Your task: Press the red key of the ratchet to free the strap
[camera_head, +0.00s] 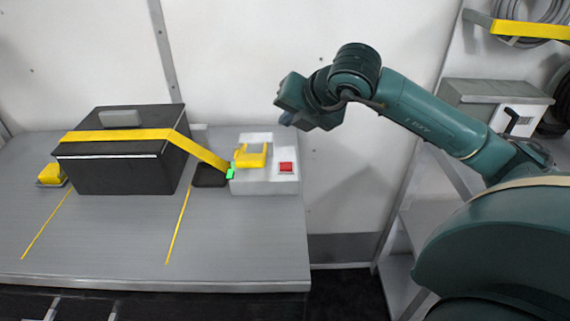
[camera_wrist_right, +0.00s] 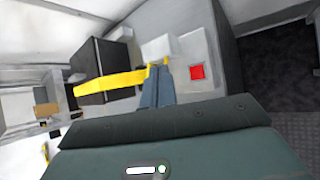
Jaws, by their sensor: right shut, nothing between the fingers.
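The ratchet (camera_head: 262,182) is a light grey block at the right end of the bench, with a yellow handle (camera_head: 251,155) and a red key (camera_head: 286,168) on top. The red key also shows in the right wrist view (camera_wrist_right: 197,72). A yellow strap (camera_head: 130,134) runs over a dark case (camera_head: 118,163) and down to a small green piece (camera_head: 230,173) at the ratchet's left side. My right gripper (camera_head: 284,118) is shut and empty, above the ratchet and apart from it. Its fingers show in the right wrist view (camera_wrist_right: 156,88). My left gripper is not in view.
The grey bench (camera_head: 150,245) has free room in front of the case, with yellow lines on it. A yellow anchor piece (camera_head: 51,175) sits left of the case. A white wall (camera_head: 250,60) stands behind. Shelves with a grey box (camera_head: 497,95) and coiled hose are at right.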

